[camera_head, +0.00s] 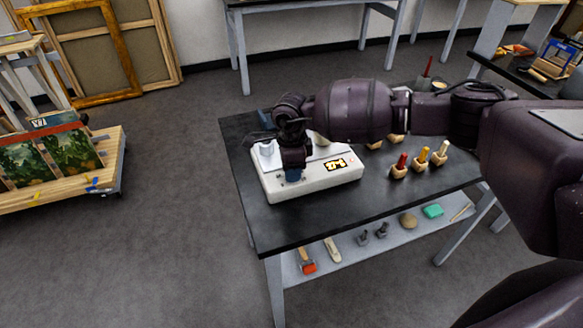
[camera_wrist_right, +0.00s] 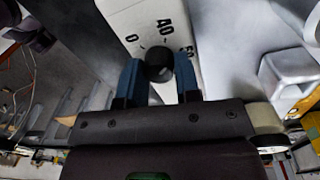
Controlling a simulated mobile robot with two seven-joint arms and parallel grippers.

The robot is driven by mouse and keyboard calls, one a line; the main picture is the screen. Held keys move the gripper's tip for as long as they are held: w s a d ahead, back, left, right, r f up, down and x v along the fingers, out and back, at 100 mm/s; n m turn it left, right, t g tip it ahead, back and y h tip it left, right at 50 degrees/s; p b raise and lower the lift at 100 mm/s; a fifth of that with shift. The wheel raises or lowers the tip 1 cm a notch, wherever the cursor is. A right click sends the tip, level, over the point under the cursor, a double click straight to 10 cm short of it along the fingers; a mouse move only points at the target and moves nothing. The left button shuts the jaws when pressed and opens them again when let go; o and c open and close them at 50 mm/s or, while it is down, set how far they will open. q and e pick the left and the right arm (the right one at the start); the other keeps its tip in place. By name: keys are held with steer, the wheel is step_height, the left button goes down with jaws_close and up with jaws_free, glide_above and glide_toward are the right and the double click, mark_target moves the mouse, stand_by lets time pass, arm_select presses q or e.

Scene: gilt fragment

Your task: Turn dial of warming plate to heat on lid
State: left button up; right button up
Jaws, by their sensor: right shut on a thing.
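The warming plate (camera_head: 318,184) is a white box on the black table, with an orange and black marking on its top right. Its white panel also fills the top of the right wrist view (camera_wrist_right: 135,15), with printed numbers 0 and 40 and part of another. The dial (camera_wrist_right: 159,64) is a small black knob below those numbers. My right gripper (camera_wrist_right: 158,82) has its two blue fingers on either side of the dial, shut on it. In the head view my right gripper (camera_head: 292,176) points down over the plate's left part and hides the dial. My left gripper is not in view.
The black table (camera_head: 300,222) carries wooden holders with red, yellow and pale handles (camera_head: 421,158) right of the plate. A lower shelf (camera_head: 355,258) holds several tools. A wooden cart (camera_head: 108,160) with paintings stands left, with open floor between.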

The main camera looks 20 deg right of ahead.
steer(key=m+p, duration=0.1)
steer(key=m, duration=0.4)
steer(key=shift+r, duration=0.1)
steer(key=shift+m, duration=1.2)
steer(key=shift+p, duration=0.3)
steer(key=shift+m, duration=0.3)
steer(key=o, duration=0.9)
steer(key=shift+s, duration=0.1)
